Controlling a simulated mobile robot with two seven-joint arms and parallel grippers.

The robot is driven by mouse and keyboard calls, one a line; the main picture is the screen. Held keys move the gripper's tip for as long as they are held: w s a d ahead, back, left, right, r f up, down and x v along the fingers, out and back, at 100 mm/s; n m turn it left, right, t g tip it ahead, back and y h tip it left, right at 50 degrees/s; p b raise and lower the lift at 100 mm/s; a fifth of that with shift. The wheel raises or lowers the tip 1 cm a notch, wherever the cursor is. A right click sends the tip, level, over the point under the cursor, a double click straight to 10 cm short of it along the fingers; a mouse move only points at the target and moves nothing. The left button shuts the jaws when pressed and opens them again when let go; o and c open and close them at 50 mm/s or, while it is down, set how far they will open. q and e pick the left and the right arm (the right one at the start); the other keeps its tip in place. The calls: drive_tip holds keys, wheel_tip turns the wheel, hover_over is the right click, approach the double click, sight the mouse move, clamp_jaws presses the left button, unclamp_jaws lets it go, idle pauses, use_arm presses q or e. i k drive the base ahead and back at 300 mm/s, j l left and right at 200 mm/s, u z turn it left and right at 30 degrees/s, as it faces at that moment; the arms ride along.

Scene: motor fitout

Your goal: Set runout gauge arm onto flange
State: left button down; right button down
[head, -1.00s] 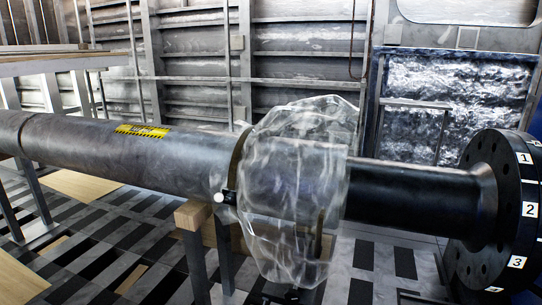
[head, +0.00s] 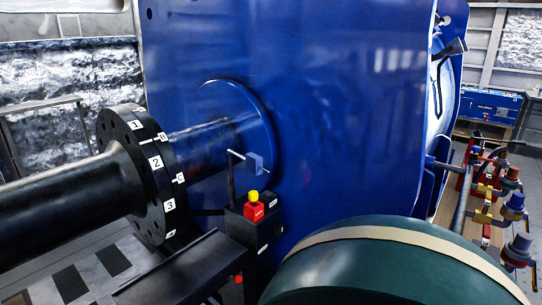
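The flange (head: 150,180) is a black bolted disc on the left in the head view, with numbered white labels around its rim. A black shaft runs into it from the left, and a shaft continues from its right side into a large blue housing. A thin upright rod with a short arm and a small blue block (head: 254,162) stands to the right of the flange, apart from it; it may be the runout gauge, but I cannot tell for sure. Neither of my grippers is in view.
The blue housing (head: 320,90) fills the middle. A black post with a red and yellow button box (head: 254,207) stands before it. A large dark green rounded body (head: 380,270) blocks the front. Pipes with valves (head: 490,200) and a blue toolbox (head: 490,105) are at the right.

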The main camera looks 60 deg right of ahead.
sight(253, 161)
drive_tip(key=z, duration=1.85)
drive_tip(key=i+j, duration=0.3)
drive_tip(key=i+j+z, duration=0.25)
drive_tip(key=z, duration=0.15)
drive_tip(key=i+j+z, duration=0.2)
drive_tip(key=j+z, duration=0.2)
